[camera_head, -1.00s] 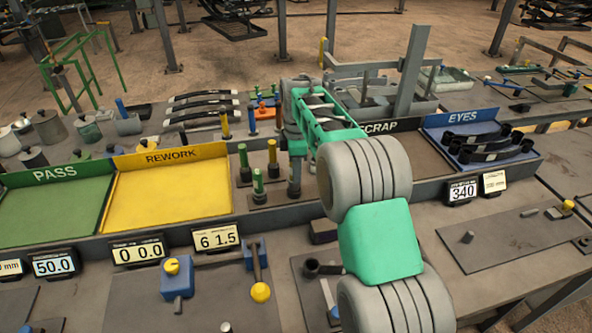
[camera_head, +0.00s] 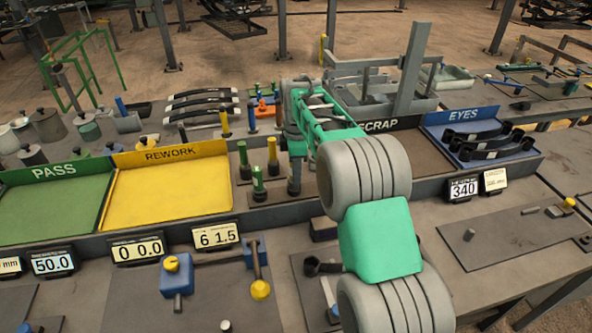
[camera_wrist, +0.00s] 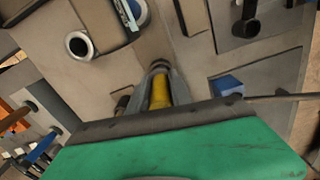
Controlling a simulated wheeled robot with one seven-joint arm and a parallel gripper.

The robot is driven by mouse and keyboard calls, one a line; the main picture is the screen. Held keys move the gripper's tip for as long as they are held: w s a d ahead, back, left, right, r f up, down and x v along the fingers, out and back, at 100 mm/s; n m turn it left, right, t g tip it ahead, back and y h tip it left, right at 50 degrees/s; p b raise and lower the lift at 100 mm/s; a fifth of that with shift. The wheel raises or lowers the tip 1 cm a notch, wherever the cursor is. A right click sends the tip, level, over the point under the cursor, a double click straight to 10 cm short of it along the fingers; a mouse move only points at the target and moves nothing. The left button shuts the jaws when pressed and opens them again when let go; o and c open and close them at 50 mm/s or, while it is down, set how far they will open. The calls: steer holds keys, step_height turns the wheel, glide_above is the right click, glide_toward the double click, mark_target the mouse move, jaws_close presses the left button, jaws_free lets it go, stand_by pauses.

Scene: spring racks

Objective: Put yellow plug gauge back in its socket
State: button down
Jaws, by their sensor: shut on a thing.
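In the wrist view a yellow plug gauge (camera_wrist: 159,92) sits between the grey jaws of my gripper (camera_wrist: 158,68), which is shut on it. Its far end is hidden by the jaws, so I cannot tell whether it touches anything. In the head view my gripper (camera_head: 294,188) points down just right of a small block of upright gauges; the held gauge is not clearly visible there. In that block stand yellow-topped gauges (camera_head: 272,152) and green ones (camera_head: 257,180). I cannot tell which socket is its own.
A yellow REWORK tray (camera_head: 165,195) lies left of the gauge block, with a green PASS tray (camera_head: 50,208) beyond it. A SCRAP tray (camera_head: 425,160) and a blue EYES tray (camera_head: 455,130) lie right. A blue block (camera_wrist: 227,86) shows in the wrist view.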

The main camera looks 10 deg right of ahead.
steer(key=shift+f+b, duration=0.35)
steer(key=shift+f, duration=0.4)
steer(key=c, duration=0.6)
jaws_free()
step_height(320, 180, up, 8)
steer(key=p, duration=0.6)
steer(key=shift+f, duration=0.1)
stand_by(0.3)
